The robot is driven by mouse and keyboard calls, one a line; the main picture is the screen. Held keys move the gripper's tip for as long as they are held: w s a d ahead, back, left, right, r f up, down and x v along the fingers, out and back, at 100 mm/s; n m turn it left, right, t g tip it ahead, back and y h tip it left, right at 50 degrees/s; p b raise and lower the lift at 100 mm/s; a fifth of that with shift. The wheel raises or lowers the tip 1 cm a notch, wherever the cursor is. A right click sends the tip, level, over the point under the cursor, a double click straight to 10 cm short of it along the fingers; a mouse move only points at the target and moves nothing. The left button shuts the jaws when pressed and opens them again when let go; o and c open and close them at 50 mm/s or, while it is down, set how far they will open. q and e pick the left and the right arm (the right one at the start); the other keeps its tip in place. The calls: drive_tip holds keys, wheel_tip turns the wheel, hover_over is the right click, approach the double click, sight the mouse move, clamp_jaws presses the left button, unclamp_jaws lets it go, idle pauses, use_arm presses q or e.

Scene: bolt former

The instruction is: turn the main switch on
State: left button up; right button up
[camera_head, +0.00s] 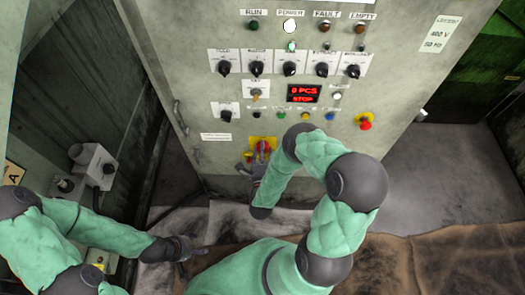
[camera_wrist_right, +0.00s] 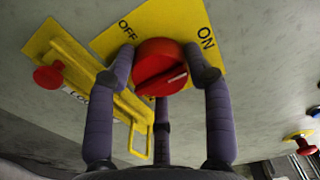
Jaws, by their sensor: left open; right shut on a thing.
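The main switch is a red knob (camera_wrist_right: 160,66) on a yellow plate (camera_wrist_right: 180,20) marked OFF and ON; it also shows low on the panel in the head view (camera_head: 263,148). My right gripper (camera_wrist_right: 163,70) is shut on the knob, with fingers on both sides of it; in the head view my right gripper (camera_head: 250,162) is partly hidden against the plate. The white mark on the knob's ridge lies toward the ON side, slightly below the ON lettering. My left gripper (camera_head: 186,248) is open and empty, low and left of the cabinet.
The grey cabinet (camera_head: 195,95) carries several black selector knobs. The POWER lamp (camera_head: 290,26) is lit white, and the display (camera_head: 303,93) reads 0 PCS, STOP. A red emergency button (camera_head: 365,122) is at right. A yellow hasp with a red knob (camera_wrist_right: 48,76) is beside the switch plate.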

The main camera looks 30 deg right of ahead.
idle(0.4)
drive_tip(key=o, duration=1.2)
drive_tip(key=v, duration=0.7)
drive_tip(key=shift+s+a, duration=0.1)
drive_tip(key=shift+s, duration=0.15)
